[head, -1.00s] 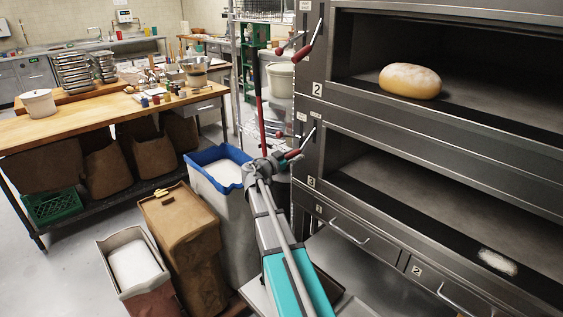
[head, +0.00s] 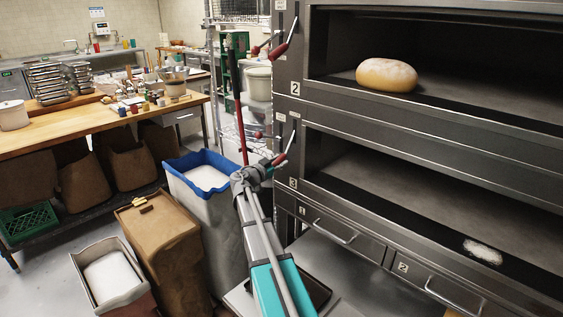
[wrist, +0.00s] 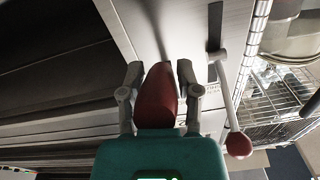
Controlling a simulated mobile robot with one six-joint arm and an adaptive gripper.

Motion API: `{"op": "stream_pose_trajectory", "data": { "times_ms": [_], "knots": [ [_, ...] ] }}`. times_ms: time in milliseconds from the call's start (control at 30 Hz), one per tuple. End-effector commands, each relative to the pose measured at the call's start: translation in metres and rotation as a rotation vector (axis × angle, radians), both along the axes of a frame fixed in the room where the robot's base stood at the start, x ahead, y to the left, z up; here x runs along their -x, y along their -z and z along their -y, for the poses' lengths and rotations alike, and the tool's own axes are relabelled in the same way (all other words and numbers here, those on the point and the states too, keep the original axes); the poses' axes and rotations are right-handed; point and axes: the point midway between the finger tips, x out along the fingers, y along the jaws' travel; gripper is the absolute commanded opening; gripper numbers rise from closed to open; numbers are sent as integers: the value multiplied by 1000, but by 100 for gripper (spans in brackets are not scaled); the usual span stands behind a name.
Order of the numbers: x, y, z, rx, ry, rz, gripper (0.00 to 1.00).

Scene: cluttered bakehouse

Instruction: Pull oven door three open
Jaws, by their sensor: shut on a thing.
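Oven deck three is the lower chamber, marked with a "3" plate (head: 293,183) on the steel front at its left. Its wide opening (head: 400,185) shows a dark interior with a white floury patch (head: 483,251) at the front edge. A lever with a red grip (head: 280,159) sticks out at the deck's left side. My gripper (head: 264,169) is at that grip. In the wrist view the red grip (wrist: 157,95) lies between the two fingers of my gripper (wrist: 158,84), which are shut on it. My gripper's body hides the grip's near end.
A loaf (head: 387,75) sits in deck two above. A wire rack stands behind.

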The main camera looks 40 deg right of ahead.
Motion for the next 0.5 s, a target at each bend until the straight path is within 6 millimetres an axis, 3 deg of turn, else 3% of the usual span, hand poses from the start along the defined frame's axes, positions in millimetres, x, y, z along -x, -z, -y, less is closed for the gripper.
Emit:
{"op": "stream_pose_trajectory", "data": {
  "times_ms": [267,300,467,500],
  "knots": [
    [-2,1,0,-4,-4,1,0],
    [-2,1,0,-4,-3,1,47],
    [-1,1,0,-3,-2,1,76],
    [0,0,0,-2,0,2,76]
  ]
}}
